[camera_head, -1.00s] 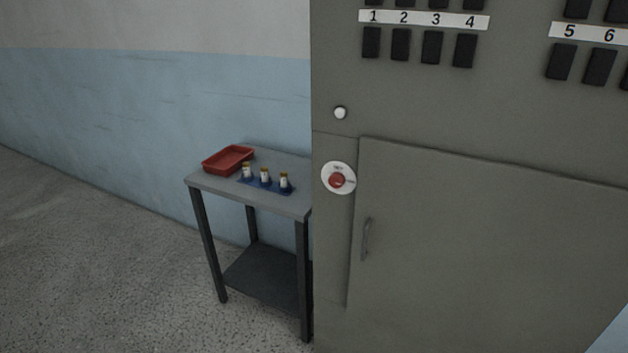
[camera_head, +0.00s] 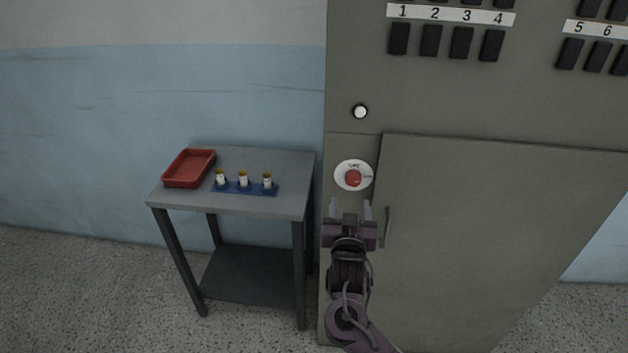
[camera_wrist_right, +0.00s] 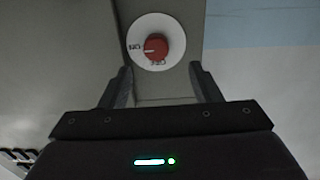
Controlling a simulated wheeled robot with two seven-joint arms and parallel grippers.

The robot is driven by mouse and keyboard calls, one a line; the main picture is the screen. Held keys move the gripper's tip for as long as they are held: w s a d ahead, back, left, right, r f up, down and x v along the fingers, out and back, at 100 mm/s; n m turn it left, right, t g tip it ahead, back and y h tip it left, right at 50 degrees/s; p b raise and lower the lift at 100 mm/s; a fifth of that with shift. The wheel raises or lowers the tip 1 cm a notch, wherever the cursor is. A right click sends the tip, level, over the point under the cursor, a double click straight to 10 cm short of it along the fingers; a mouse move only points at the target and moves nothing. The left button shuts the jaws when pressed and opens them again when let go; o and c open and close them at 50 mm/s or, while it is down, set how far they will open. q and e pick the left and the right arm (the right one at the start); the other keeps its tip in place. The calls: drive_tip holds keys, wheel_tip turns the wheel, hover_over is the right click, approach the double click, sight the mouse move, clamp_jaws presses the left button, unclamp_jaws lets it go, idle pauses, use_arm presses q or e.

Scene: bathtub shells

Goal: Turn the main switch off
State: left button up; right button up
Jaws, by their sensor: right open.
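The main switch is a red knob (camera_head: 353,178) on a round white plate (camera_head: 341,174), set in the left part of the grey cabinet front. In the right wrist view the knob (camera_wrist_right: 155,47) shows on its plate (camera_wrist_right: 155,22), with "ON" at its left and "OFF" below it. A pale mark on the knob points toward "ON". My right gripper (camera_head: 350,207) is open, just below the switch in the head view. In the wrist view its fingers (camera_wrist_right: 162,80) stand apart, with the knob beyond and between them, apart from both. My left gripper is not in view.
The grey cabinet (camera_head: 460,240) has a door handle (camera_head: 386,227) close to the right of my gripper. A white button (camera_head: 360,112) and black breakers (camera_head: 430,41) are above. A grey table (camera_head: 270,201) at left holds a red tray (camera_head: 166,181) and three small bottles on a blue rack (camera_head: 231,189).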

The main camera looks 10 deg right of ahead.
sight(353, 182)
drive_tip(key=x, duration=0.2)
drive_tip(key=d+p+x, duration=0.1)
drive_tip(key=x, duration=0.1)
drive_tip(key=shift+w+r, duration=0.25)
drive_tip(key=shift+x, duration=1.1)
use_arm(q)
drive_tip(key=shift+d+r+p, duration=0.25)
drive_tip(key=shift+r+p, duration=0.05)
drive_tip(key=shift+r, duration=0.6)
use_arm(e)
drive_tip(key=shift+w+f, duration=0.2)
drive_tip(key=shift+w, duration=0.2)
drive_tip(key=c, duration=1)
